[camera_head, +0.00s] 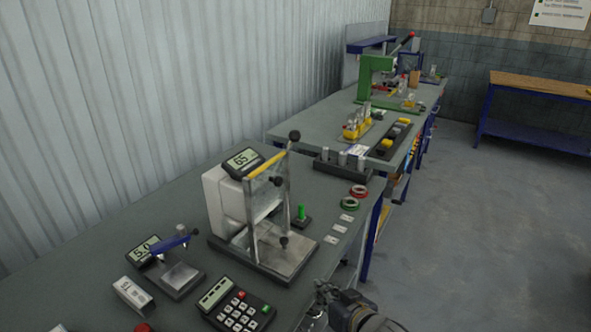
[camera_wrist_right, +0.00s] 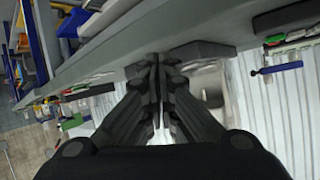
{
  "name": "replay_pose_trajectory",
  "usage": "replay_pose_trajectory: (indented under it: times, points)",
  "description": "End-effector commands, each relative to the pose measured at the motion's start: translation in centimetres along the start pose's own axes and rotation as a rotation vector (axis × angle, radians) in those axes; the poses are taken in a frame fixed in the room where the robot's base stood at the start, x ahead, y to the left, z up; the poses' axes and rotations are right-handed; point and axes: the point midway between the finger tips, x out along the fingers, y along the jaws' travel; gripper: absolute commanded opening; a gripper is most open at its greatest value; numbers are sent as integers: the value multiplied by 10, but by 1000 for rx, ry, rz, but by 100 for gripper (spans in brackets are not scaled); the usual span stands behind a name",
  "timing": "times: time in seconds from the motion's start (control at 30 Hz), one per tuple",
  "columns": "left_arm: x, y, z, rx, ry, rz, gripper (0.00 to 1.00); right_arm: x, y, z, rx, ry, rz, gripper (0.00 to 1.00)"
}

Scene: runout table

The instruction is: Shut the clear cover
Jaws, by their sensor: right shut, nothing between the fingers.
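The clear cover (camera_head: 268,205) is a see-through panel with a yellow top edge and dark knobs, on the white instrument (camera_head: 215,200) in the middle of the table in the head view. The panel stands upright over the metal base plate (camera_head: 292,262); I cannot tell how far open it is. My right gripper (camera_head: 323,292) is low in the head view, in front of and right of the instrument, apart from the cover. In the right wrist view its fingers (camera_wrist_right: 158,85) are together and empty. My left gripper is not in view.
The table's right edge is close to my right gripper, with open floor beyond.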

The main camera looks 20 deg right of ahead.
Motion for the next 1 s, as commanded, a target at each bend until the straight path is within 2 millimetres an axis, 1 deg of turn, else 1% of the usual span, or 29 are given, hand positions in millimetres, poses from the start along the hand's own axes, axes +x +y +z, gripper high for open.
replay_pose_trajectory:
  times: [0.03,0.17,0.23,0.27,0.3,0.33,0.4,0.5,0.6,0.73,0.87,1.0]
  points:
    - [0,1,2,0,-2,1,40,6,2,-16,12,45,-21,0]
    - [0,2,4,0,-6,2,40,15,3,-68,63,188,-105,0]
    - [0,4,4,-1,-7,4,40,17,3,-102,95,272,-169,0]
    - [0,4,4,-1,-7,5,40,16,3,-118,108,310,-202,0]
    - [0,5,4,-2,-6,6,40,15,3,-140,127,358,-249,0]
    - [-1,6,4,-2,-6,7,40,12,3,-156,140,392,-287,0]
    - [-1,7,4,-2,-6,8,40,5,3,-190,167,460,-376,0]
    - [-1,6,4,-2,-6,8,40,-9,2,-228,196,526,-490,0]
    - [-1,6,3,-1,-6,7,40,-21,1,-252,213,562,-573,0]
    - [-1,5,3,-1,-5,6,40,-29,0,-266,226,580,-626,0]
    - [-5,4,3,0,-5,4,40,-27,-3,-273,228,585,-635,0]
    - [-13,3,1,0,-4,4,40,-17,-12,-284,229,585,-635,0]
